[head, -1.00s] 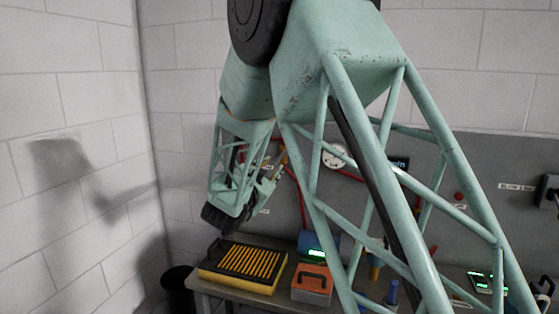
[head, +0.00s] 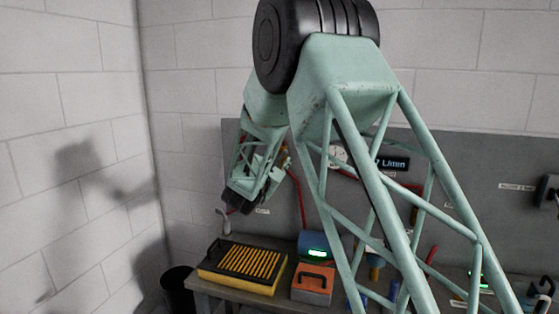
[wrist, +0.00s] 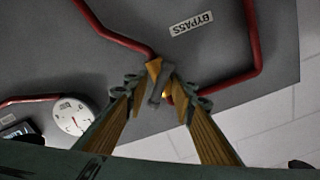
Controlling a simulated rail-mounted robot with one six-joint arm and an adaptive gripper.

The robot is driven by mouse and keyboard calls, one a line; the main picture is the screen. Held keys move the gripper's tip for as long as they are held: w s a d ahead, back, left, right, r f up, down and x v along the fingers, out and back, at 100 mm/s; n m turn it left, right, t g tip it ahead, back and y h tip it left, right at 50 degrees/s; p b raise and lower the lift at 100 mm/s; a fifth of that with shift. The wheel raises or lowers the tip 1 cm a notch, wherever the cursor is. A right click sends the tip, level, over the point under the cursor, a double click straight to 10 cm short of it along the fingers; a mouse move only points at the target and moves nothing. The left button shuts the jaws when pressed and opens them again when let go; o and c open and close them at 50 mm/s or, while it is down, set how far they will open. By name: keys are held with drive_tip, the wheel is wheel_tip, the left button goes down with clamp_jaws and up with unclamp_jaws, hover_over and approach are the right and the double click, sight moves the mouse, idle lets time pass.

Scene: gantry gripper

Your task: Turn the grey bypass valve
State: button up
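The grey bypass valve handle (wrist: 161,86) shows in the wrist view as a short grey lever on a brass-coloured body (wrist: 153,68), joined to red pipe. A white BYPASS label (wrist: 191,23) is on the panel beside it. My gripper (wrist: 159,91) is open, with one finger on each side of the handle in that view. Gaps show between the handle and both fingers; I cannot tell how deep the handle sits between them. In the head view my gripper (head: 279,168) is small, near the panel and partly hidden by my arm, and the handle is not clear there.
A round white gauge (wrist: 71,115) and red pipes (wrist: 254,40) are close by on the grey panel (wrist: 60,50). Below, the bench holds a yellow-and-black filter (head: 240,267), an orange-and-grey toolbox (head: 312,284) and a blue device (head: 313,243). A white block wall stands at left.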

drive_tip(key=shift+c, duration=0.3)
clamp_jaws()
drive_tip(key=shift+n, duration=0.4)
drive_tip(key=shift+n+p, duration=0.35)
drive_tip(key=shift+n, duration=0.05)
drive_tip(key=shift+o, duration=0.3)
unclamp_jaws()
drive_tip(key=shift+s, duration=0.1)
